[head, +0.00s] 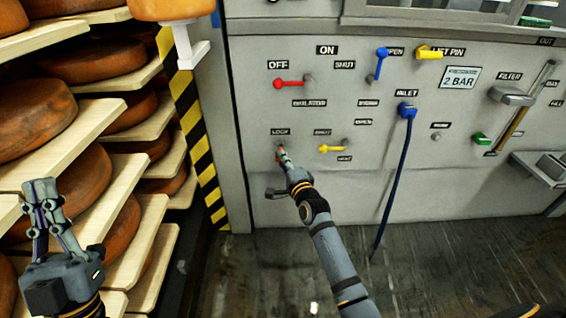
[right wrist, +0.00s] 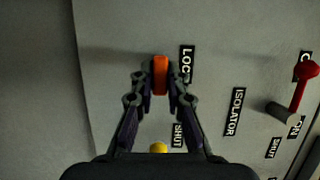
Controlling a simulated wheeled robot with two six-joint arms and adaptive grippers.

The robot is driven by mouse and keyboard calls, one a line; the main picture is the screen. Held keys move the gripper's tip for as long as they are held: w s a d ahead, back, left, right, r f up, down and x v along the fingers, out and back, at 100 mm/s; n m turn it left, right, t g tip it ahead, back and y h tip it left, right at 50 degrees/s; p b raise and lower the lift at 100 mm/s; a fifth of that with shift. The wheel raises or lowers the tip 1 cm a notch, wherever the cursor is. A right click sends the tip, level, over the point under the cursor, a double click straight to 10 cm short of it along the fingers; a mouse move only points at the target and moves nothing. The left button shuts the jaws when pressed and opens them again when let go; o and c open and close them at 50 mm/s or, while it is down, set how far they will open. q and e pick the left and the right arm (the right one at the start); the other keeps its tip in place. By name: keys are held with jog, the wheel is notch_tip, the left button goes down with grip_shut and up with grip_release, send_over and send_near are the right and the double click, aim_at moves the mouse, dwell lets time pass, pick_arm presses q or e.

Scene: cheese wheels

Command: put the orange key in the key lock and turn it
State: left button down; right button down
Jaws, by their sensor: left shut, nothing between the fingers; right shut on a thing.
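The orange key (right wrist: 160,75) is between the fingertips of my right gripper (right wrist: 160,88) in the right wrist view, right beside the LOCK label (right wrist: 187,64). In the head view my right gripper (head: 282,152) reaches the grey panel just below the LOCK label (head: 281,132). The key lock itself is hidden behind the fingers and key, so I cannot tell how deep the key sits. My left gripper (head: 40,188) is shut and empty at the far left, in front of the cheese shelves.
A red lever (head: 288,83) sits above the lock and a yellow lever (head: 330,149) just right of it. A blue hose (head: 393,180) hangs from the INLET fitting. Shelves of cheese wheels (head: 85,185) stand at the left, beside a striped post (head: 193,125).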

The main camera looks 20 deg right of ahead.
jog(key=shift+p, duration=0.65)
dwell(1.3)
jog(key=shift+w+d+b, duration=0.2)
jog(key=shift+w, duration=0.55)
jog(key=shift+w+d+b, duration=0.2)
jog(key=shift+w, duration=0.5)
jog(key=c, duration=1.3)
grip_release()
jog(key=s, duration=1.2)
jog(key=shift+d, duration=0.4)
